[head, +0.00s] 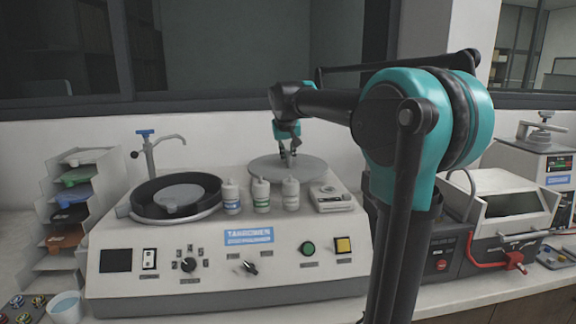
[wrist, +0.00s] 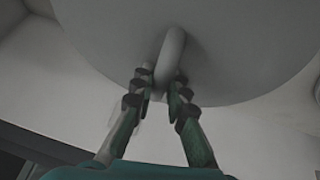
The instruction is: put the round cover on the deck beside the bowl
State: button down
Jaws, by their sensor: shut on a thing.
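The round cover (head: 310,168) is a flat grey disc at the back right of the machine's deck (head: 110,238), right of the bowl (head: 150,193). My gripper (head: 289,157) is above the cover's middle and shut on its handle. In the wrist view my gripper (wrist: 160,95) has a finger on each side of the pale upright handle, and the cover (wrist: 225,50) fills the upper part. The bowl is black-rimmed and open, with a grey disc inside. I cannot tell whether the cover touches the deck.
Several small bottles (head: 262,195) stand on the deck between the bowl and the cover. A small grey box (head: 333,199) sits in front of the cover. A tap (head: 148,150) rises behind the bowl. A tray rack (head: 75,205) stands left; another machine (head: 490,210) stands right.

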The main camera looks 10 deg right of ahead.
aim_at(288, 164)
jog(key=shift+f, duration=1.75)
jog(key=c, duration=1.5)
grip_release()
jog(key=shift+f, duration=0.1)
jog(key=v, duration=1.2)
